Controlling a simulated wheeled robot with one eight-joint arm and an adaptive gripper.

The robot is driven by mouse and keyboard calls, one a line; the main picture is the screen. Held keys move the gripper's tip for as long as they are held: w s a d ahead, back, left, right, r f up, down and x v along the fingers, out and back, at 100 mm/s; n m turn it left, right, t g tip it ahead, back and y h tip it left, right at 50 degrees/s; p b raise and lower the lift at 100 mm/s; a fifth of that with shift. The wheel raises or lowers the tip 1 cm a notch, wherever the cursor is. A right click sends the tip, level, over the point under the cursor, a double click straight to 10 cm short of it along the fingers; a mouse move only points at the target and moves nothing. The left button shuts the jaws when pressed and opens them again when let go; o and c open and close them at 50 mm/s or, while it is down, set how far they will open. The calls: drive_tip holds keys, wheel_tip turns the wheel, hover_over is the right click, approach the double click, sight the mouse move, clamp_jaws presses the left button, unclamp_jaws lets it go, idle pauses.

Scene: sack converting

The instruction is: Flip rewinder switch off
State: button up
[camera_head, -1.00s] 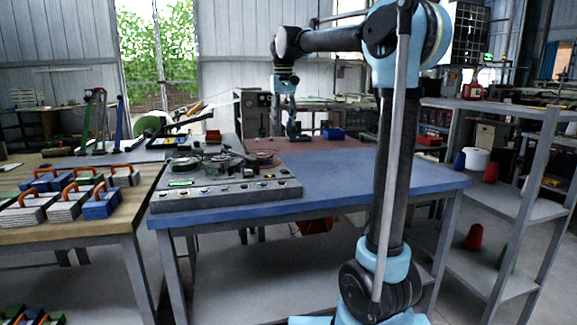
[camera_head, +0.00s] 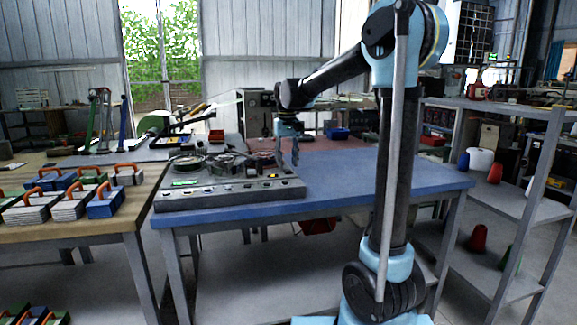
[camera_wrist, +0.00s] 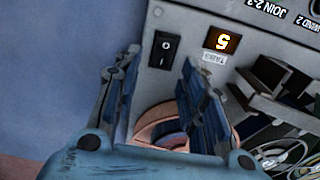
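My gripper (camera_head: 287,160) is over the back right end of the grey rewinder console (camera_head: 230,196), which stands on the blue table. In the wrist view my gripper (camera_wrist: 159,56) is open and empty, with its two fingers spread. A black rocker switch (camera_wrist: 166,48) with I and O marks shows beyond the fingertips, in the gap between them. No contact with it is visible. The rewinder switch cannot be told for certain from the other controls, nor can the rocker's position.
A copper-coloured ring (camera_wrist: 160,125) lies partly hidden between the fingers. Dark brackets and wires (camera_wrist: 285,110) crowd the right of the wrist view. The blue tabletop (camera_head: 380,178) is clear to the console's right. A wooden table (camera_head: 90,228) with orange-handled blocks stands left.

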drive_tip(key=shift+f, duration=0.95)
clamp_jaws()
drive_tip(key=shift+s, duration=0.1)
drive_tip(key=shift+s+d+r+t+y, duration=0.1)
drive_tip(key=shift+s+t+y, duration=0.1)
drive_tip(key=shift+t, duration=0.5)
drive_tip(key=shift+s+d+r+t+y, duration=0.1)
drive_tip(key=shift+s+t+y, duration=0.1)
drive_tip(key=shift+t, duration=0.5)
drive_tip(key=shift+w, duration=0.1)
